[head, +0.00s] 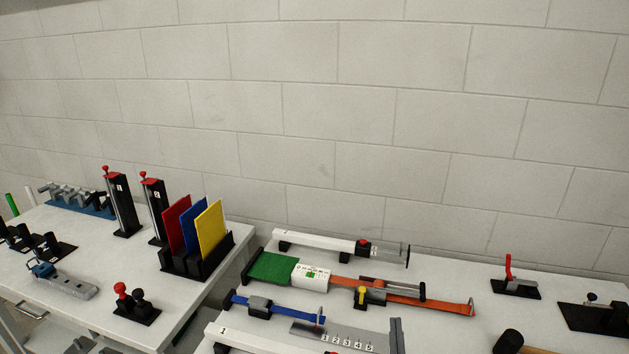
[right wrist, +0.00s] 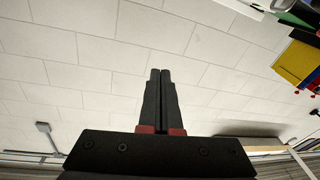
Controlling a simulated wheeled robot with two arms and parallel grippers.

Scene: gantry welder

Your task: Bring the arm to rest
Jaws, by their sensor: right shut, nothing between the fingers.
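My right gripper (right wrist: 160,72) shows in the right wrist view, with its two black fingers side by side and touching. It is shut and empty, and the pale block wall (right wrist: 215,45) lies behind it. Neither gripper can be made out in the head view. My left gripper is not in view.
Two white tables stand against the wall. The left one (head: 215,270) holds a rack with red, blue and yellow panels (head: 210,228) and two black towers with red knobs. The right one (head: 450,270) holds rails, straps, toggle clamps and a black-headed tool (head: 508,342).

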